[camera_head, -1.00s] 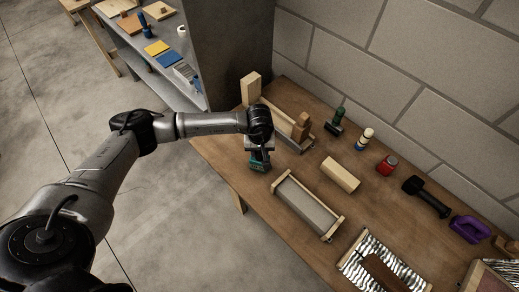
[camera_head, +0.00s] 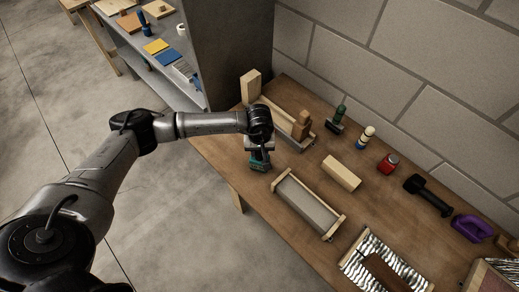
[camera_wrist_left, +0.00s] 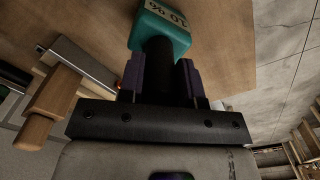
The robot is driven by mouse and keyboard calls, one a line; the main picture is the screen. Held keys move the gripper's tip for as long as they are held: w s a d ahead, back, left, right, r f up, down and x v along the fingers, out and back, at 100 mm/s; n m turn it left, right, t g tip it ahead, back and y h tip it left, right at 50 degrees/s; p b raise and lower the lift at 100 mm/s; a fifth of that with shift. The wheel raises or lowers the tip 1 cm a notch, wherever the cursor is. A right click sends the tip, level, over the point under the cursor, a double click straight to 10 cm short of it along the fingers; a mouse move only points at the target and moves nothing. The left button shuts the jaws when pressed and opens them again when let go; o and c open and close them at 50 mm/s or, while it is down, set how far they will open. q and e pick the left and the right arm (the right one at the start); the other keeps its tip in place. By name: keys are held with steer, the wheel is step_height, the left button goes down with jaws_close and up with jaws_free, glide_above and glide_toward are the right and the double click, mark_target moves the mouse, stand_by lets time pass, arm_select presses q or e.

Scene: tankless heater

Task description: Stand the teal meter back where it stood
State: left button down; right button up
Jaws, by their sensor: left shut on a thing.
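The teal meter (camera_head: 260,161) is at the left end of the wooden workbench, below my left wrist. In the left wrist view the teal meter (camera_wrist_left: 163,27) shows a teal head with a pale label and a dark handle. My left gripper (camera_wrist_left: 160,72) is shut on the dark handle, a finger on each side. In the head view my left gripper (camera_head: 259,148) is mostly hidden under the wrist. I cannot tell whether the meter touches the bench. My right gripper is not in view.
A wood-ended grey tray (camera_head: 305,203) lies just right of the meter. Bare bench (camera_head: 222,150) lies to the left.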

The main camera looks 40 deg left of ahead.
arm_select(q)
steer(key=c, duration=0.7)
jaws_free()
step_height(320, 180, up, 14)
steer(key=shift+f, duration=0.1)
stand_by(0.4)
